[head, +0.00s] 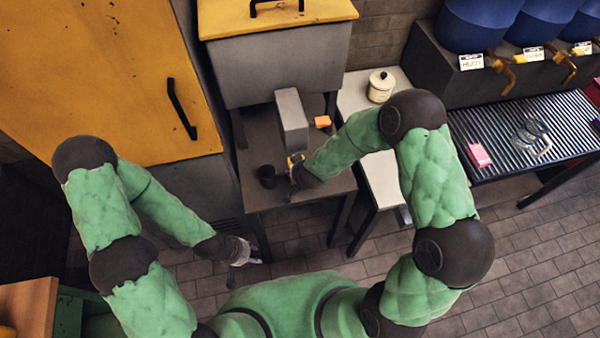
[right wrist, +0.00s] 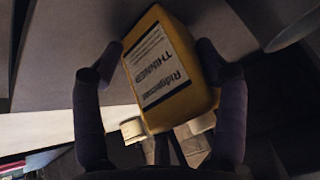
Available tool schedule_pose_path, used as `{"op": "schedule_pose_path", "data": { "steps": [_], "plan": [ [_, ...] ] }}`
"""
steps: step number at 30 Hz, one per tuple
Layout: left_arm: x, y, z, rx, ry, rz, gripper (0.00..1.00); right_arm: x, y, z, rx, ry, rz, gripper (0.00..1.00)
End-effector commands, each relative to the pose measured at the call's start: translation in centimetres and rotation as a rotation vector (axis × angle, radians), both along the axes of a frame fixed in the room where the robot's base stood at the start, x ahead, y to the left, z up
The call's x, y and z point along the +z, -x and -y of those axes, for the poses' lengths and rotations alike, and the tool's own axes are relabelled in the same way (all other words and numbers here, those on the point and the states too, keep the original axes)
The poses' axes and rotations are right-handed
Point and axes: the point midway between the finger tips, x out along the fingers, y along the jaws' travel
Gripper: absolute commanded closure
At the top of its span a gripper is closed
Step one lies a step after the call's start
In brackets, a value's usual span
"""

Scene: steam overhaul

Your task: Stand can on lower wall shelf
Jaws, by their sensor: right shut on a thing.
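The can, a yellow block-shaped container with a white label reading THINNER (right wrist: 178,95), sits between the fingers of my right gripper (right wrist: 160,52) in the right wrist view. The can is tilted in that view. In the head view my right gripper (head: 293,172) is over the dark bench, and only a small bit of the can (head: 296,158) shows beside it. My left gripper (head: 241,252) is low, in front of the bench, over the brick floor, with nothing visible in it; its finger opening is too small to judge. I cannot make out a lower wall shelf.
The dark bench (head: 262,198) carries a black cup (head: 267,177), a grey upright block (head: 291,120) and an orange block (head: 322,122). A pale side table (head: 385,183) holds a lidded jar (head: 380,86). A ribbed counter (head: 510,135) stands right; a yellow cabinet (head: 105,75) stands left.

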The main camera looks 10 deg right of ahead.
Motion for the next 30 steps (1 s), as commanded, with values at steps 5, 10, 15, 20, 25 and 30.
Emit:
{"op": "schedule_pose_path", "data": {
  "steps": [5, 10, 15, 20, 25, 30],
  "plan": [
    [0.1, 0.0, 0.0, 0.0, 0.0, 0.0, 0.6, 0.1, -0.1, 0.0, 0.0, 0.0, 0.002, 0.83],
    [-0.1, 0.0, 0.0, 0.0, 0.0, 0.0, 0.6, -0.2, -0.1, 0.0, 0.0, 0.0, 0.002, 0.83],
    [-0.1, 0.0, 0.0, 0.0, 0.0, 0.0, 0.6, -0.2, 0.0, 0.0, 0.0, 0.0, 0.0, 0.03],
    [-0.1, 0.0, 0.0, 0.0, 0.0, 0.0, 0.6, -0.2, 0.0, 0.0, 0.0, 0.0, 0.0, 0.03],
    [0.0, 0.0, 0.0, 0.0, 0.0, 0.0, 0.6, 0.0, 0.0, 0.0, 0.0, 0.0, 0.0, 0.03],
    [0.7, 0.0, 0.0, 0.0, 0.0, 0.0, 0.6, 1.4, 0.7, 0.0, 0.001, 0.0, 0.001, 0.03]
  ]
}}
